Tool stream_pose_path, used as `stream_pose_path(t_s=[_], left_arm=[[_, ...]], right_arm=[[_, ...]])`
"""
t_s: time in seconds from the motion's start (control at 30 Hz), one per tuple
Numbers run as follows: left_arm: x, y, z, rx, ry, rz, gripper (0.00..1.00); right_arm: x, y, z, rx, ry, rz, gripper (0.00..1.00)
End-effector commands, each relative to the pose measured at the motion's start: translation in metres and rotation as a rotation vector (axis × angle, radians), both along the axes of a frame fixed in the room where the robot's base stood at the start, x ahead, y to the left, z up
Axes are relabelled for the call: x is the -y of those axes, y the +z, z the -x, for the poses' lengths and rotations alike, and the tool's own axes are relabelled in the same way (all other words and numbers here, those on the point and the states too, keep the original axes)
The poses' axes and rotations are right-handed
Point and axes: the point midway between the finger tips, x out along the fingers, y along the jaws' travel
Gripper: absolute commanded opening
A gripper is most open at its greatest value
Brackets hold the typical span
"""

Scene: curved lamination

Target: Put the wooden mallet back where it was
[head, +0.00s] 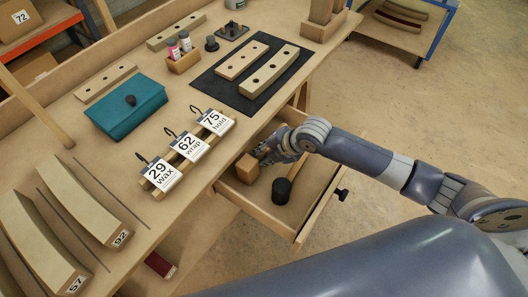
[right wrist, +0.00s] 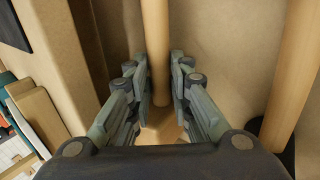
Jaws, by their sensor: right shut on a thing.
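The wooden mallet shows as a light block-shaped head (head: 247,168) at the back left of an open drawer (head: 318,214) under the bench. My right gripper (head: 267,152) is at the mallet, inside the drawer's outline. In the right wrist view its fingers (right wrist: 161,95) are shut on the mallet's round handle (right wrist: 155,45), with the head (right wrist: 160,128) just below them. I cannot tell whether the mallet touches the drawer floor. My left gripper is not in view.
A black cylinder-headed tool (head: 282,191) lies in the drawer beside the mallet; its wooden handle (right wrist: 290,80) shows in the right wrist view. The bench above holds a rack with numbered tags (head: 187,147), a teal box (head: 127,107) and a dark mat (head: 212,83). The drawer's right part is clear.

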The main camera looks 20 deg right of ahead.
Motion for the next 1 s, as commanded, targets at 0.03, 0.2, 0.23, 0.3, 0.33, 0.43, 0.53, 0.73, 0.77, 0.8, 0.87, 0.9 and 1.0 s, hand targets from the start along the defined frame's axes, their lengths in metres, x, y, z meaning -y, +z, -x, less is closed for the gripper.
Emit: stream_pose_path(t_s=[0.03, 0.2, 0.23, 0.3, 0.33, 0.43, 0.53, 0.73, 0.77, 0.8, 0.87, 0.9, 1.0], left_arm=[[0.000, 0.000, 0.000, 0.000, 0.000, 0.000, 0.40], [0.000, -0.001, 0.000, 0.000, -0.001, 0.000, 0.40], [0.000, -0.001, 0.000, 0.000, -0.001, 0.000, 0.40], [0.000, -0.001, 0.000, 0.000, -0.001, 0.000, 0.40], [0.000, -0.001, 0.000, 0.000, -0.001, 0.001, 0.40], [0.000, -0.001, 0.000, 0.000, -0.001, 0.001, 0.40], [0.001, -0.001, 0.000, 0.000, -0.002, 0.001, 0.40], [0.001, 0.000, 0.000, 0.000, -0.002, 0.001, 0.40], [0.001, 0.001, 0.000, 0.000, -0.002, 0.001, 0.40], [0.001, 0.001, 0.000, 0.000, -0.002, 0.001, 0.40], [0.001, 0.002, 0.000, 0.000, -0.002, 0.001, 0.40], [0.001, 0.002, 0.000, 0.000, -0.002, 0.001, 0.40], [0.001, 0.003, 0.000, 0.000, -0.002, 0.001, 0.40]], right_arm=[[0.000, 0.001, -0.001, 0.002, 0.000, -0.002, 0.00], [0.000, -0.001, 0.000, 0.000, -0.001, 0.000, 0.24], [0.000, -0.001, 0.000, 0.000, -0.001, 0.000, 0.31], [0.000, -0.001, 0.000, 0.000, -0.001, 0.000, 0.39], [0.000, -0.001, 0.000, 0.000, -0.001, 0.000, 0.39], [0.000, -0.001, 0.000, 0.000, -0.001, 0.000, 0.39], [0.000, -0.001, 0.000, 0.000, -0.001, 0.000, 0.39], [0.004, 0.006, 0.003, -0.001, -0.001, 0.001, 0.39], [0.005, 0.009, 0.004, -0.001, -0.001, 0.001, 0.39], [0.007, 0.013, 0.007, 0.001, -0.001, 0.001, 0.39], [0.011, 0.021, 0.011, 0.002, 0.000, 0.002, 0.39], [0.013, 0.027, 0.015, 0.002, 0.000, 0.002, 0.39], [0.021, 0.044, 0.024, 0.001, 0.000, 0.003, 0.39]])
